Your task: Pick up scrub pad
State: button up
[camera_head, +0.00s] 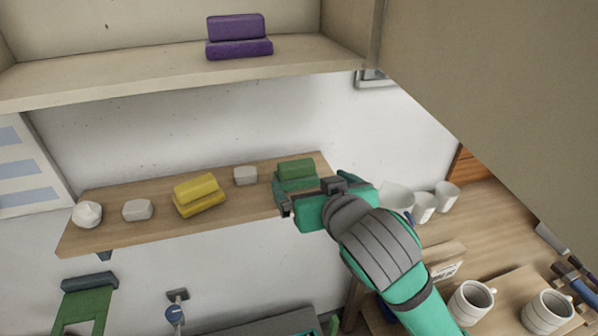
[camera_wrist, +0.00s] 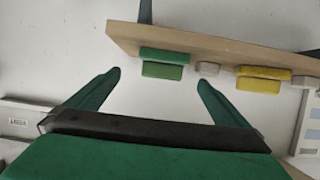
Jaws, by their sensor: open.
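A green two-part block (camera_head: 297,169), which looks like a scrub pad, sits near the right end of the wooden wall shelf. In the wrist view, the green block (camera_wrist: 162,71) lies straight ahead, between the lines of my two fingers. My gripper (camera_wrist: 160,78) is open and empty, with one finger on each side and bare wall showing between them. In the head view, my gripper (camera_head: 303,192) is at the shelf's front edge, close to the block and partly covering its lower part. I cannot tell whether the fingertips reach around it.
On the same shelf (camera_head: 110,227) stand a yellow two-part block (camera_head: 199,194) and several pale lumps, one (camera_head: 245,175) just left of the green block. A purple block (camera_head: 238,36) sits on a higher shelf. White mugs (camera_head: 471,301) stand at lower right.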

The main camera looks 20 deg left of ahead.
aim_at(299, 176)
jog(key=x, duration=0.4)
jog(key=shift+a+f, duration=0.1)
jog(key=shift+a, duration=0.25)
jog(key=shift+w+a+f, duration=0.2)
jog(key=shift+w+a, duration=0.1)
jog(key=shift+a, duration=0.15)
jog(key=shift+x, duration=2.35)
jog(key=shift+d+f, duration=0.15)
jog(key=shift+d, duration=0.05)
jog(key=c, duration=1.2)
